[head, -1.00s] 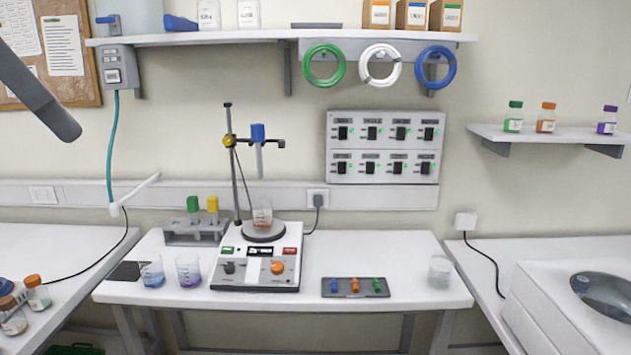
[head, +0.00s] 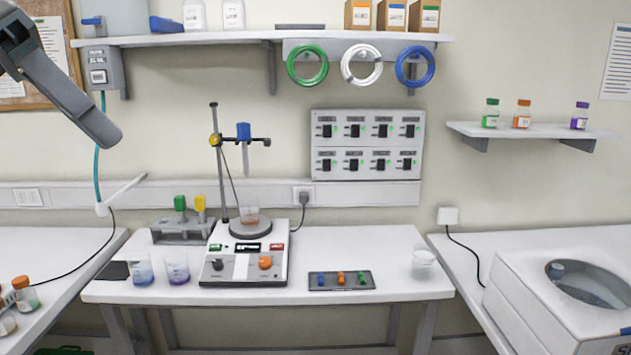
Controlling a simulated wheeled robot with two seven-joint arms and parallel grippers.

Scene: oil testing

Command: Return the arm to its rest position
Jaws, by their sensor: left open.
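My left gripper (head: 98,126) enters at the top left of the head view. One long grey finger points down and to the right, in front of the wall and the cork board, apart from everything. The other finger cannot be made out clearly. I see nothing held at the visible fingertip; the jaws are open. My right gripper is not in view.
The white middle table (head: 420,290) carries a stirrer hotplate (head: 245,265) with a clamp stand, a tube rack (head: 178,232), beakers and a small tray (head: 342,281). A shelf (head: 350,38) spans above. A white bath machine (head: 520,290) stands at right. Open air lies before the wall.

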